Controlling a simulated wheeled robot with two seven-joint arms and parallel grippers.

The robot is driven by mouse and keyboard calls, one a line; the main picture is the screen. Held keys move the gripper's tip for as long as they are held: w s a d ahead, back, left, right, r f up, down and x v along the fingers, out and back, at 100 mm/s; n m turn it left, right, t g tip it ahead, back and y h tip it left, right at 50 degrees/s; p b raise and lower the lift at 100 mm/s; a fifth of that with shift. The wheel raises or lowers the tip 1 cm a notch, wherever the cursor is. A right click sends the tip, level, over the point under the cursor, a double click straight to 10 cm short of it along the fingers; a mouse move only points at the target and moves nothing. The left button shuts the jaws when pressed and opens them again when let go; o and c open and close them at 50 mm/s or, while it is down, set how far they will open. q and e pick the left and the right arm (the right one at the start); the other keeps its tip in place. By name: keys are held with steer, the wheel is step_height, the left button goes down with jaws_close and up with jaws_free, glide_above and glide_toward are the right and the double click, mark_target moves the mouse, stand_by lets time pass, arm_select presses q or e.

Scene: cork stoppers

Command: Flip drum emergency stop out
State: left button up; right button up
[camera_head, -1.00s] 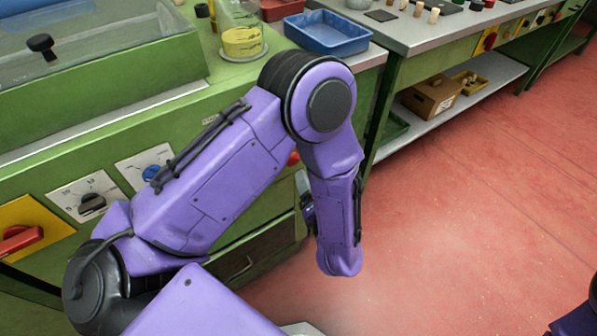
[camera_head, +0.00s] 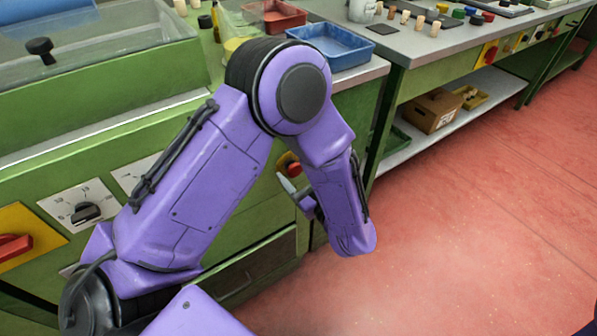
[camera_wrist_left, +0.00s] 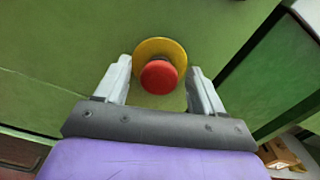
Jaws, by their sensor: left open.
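The emergency stop (camera_head: 293,168) is a red round button on the front of the green machine, partly hidden by my arm in the head view. In the left wrist view the red button (camera_wrist_left: 159,77) sits on a yellow round base (camera_wrist_left: 160,46), between and beyond my fingertips. My left gripper (camera_wrist_left: 160,80) is open and empty, its two pale fingers on either side of the button. In the head view the left gripper (camera_head: 297,192) shows only in part, close in front of the panel. I cannot tell whether the fingers touch the button. My right gripper is not in view.
A black selector knob (camera_head: 86,212) and a red-handled switch on a yellow plate (camera_head: 16,246) sit left on the same panel. A blue tray (camera_head: 331,44) stands on top. A bench with a lower shelf and cardboard box (camera_head: 432,110) is at right. The red floor is clear.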

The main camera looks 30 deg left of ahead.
arm_select(q)
jaws_close()
steer(key=shift+s+d+f+b, duration=0.2)
steer(key=shift+d+b, duration=0.15)
steer(key=shift+d, duration=0.3)
steer(key=shift+s+a+r, duration=0.1)
jaws_free()
steer(key=shift+r, duration=0.1)
steer(key=v, duration=1)
steer(key=shift+s+d, duration=0.15)
steer(key=shift+d, duration=0.2)
